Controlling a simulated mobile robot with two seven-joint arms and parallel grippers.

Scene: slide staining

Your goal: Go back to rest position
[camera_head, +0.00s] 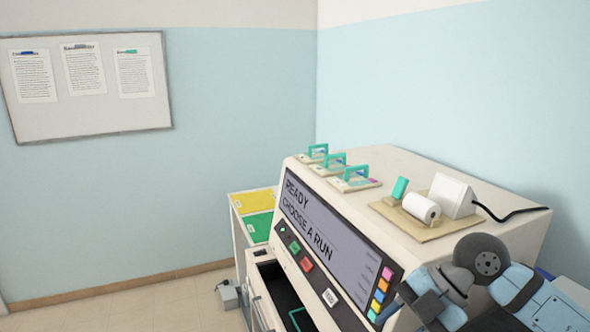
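The staining machine (430,170) stands at the right, a cream cabinet with a sloped front. Its screen (330,235) reads "READY CHOOSE A RUN". An open dark drawer (285,290) below the screen holds a green-edged item, cut off by the bottom edge. My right arm, pale blue and grey with a dark round joint, is bent in the lower right corner, in front of the machine's right end. I make out no fingertips on it. My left arm and gripper are not in view.
Several racks with green handles (355,178) stand on the machine top. A label printer (452,195) with a paper roll (421,207) sits on a board. Yellow (255,201) and green (259,226) trays lie left of the machine. Floor (120,312) at left is clear.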

